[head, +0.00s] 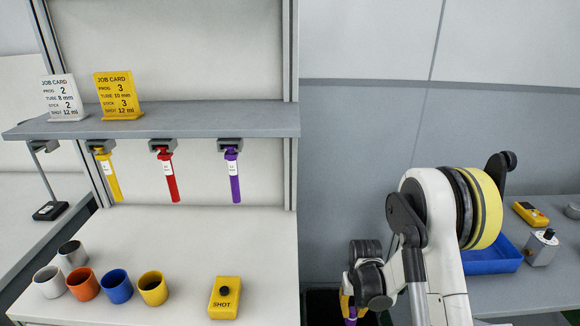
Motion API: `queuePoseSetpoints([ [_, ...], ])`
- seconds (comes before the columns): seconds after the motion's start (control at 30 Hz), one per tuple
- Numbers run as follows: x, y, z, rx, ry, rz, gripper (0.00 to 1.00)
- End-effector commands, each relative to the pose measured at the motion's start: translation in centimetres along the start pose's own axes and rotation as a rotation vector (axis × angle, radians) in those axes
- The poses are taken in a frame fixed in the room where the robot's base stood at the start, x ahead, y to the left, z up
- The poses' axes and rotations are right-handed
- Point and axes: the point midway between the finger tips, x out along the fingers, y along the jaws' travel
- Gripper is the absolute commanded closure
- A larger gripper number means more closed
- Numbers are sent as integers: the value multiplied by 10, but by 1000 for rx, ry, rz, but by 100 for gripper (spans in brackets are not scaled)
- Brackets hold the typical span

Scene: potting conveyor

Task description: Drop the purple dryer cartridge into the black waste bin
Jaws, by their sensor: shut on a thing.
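My gripper (347,303) is at the lower middle right, partly hidden behind my own arm. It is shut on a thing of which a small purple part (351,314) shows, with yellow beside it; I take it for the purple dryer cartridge. Its lower end is cut off by the picture edge. The black waste bin (320,305) shows as a dark opening just left of and under my gripper, between the two benches. Whether the held thing is inside or above the rim, I cannot tell. Another purple stick (234,178) hangs under the shelf.
A yellow stick (109,176) and a red stick (168,178) also hang under the shelf (200,118). Several cups (118,287) and a yellow SHOT button box (225,298) stand on the left bench. A blue tray (495,258) lies on the right bench, behind my arm.

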Motion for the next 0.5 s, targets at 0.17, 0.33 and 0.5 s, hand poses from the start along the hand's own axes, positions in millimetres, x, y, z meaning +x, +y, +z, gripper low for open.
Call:
queuePoseSetpoints([
  [0.17,-1,0,0,0,0,0,100],
  [0.33,-1,0,0,0,0,0,58],
  [0.5,-1,0,0,0,0,0,58],
])
